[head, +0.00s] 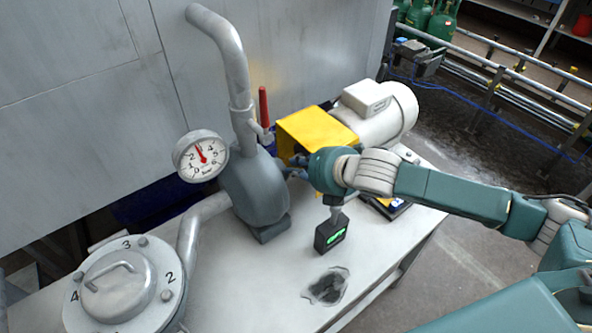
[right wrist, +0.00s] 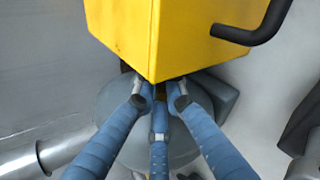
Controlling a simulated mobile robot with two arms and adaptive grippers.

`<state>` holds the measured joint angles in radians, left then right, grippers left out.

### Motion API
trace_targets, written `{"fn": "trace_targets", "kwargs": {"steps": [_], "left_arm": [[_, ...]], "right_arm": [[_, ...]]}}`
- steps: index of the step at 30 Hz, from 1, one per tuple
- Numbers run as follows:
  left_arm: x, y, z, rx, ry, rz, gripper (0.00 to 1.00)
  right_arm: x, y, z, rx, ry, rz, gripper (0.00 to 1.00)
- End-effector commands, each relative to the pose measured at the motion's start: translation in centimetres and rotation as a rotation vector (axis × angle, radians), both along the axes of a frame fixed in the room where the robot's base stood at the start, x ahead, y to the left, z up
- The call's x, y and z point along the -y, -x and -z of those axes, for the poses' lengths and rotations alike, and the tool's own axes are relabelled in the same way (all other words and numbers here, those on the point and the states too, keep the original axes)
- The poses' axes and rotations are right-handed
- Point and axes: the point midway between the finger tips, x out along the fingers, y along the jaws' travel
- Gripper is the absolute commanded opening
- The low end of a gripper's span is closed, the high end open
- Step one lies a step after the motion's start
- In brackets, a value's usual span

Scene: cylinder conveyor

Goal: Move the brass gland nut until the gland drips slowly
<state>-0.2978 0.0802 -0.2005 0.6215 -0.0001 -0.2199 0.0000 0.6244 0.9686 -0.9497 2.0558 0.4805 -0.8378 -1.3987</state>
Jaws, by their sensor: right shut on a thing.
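My right gripper (head: 297,172) reaches in from the right, between the grey pump body (head: 255,188) and the yellow guard (head: 314,130). In the right wrist view its blue fingers (right wrist: 160,98) converge just under the yellow guard (right wrist: 150,35), closed around the brass gland nut (right wrist: 161,90). Only a small brownish patch of the nut shows between the fingertips. In the head view the nut is hidden by the hand and guard. No drip is visible at the gland. My left gripper is not in view.
A gauge (head: 201,156) stands left of the pump, its needle near 2. A black box with a green display (head: 331,233) is below my right wrist. A dark wet patch (head: 327,287) marks the white bench (head: 240,290). A motor (head: 380,112) stands behind the guard.

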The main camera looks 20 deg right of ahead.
Motion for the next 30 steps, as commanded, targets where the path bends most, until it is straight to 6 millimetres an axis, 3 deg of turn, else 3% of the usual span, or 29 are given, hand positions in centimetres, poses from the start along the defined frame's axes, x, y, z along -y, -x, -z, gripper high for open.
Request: {"fn": "trace_targets", "kwargs": {"steps": [7,8,9,20,30], "left_arm": [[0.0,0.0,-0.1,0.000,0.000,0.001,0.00],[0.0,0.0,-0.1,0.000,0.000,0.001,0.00],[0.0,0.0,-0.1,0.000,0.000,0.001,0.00],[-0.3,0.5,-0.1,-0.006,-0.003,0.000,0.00],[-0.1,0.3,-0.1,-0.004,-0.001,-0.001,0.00]], "right_arm": [[-0.2,0.2,0.1,-0.006,-0.004,-0.004,0.00],[-0.3,0.2,0.1,-0.006,-0.004,-0.004,0.14],[-0.3,0.3,0.1,-0.007,-0.004,-0.005,0.19],[0.1,0.5,-0.3,-0.003,0.000,-0.002,0.19],[2.1,5.2,-4.1,-0.003,0.002,-0.004,0.19]]}}
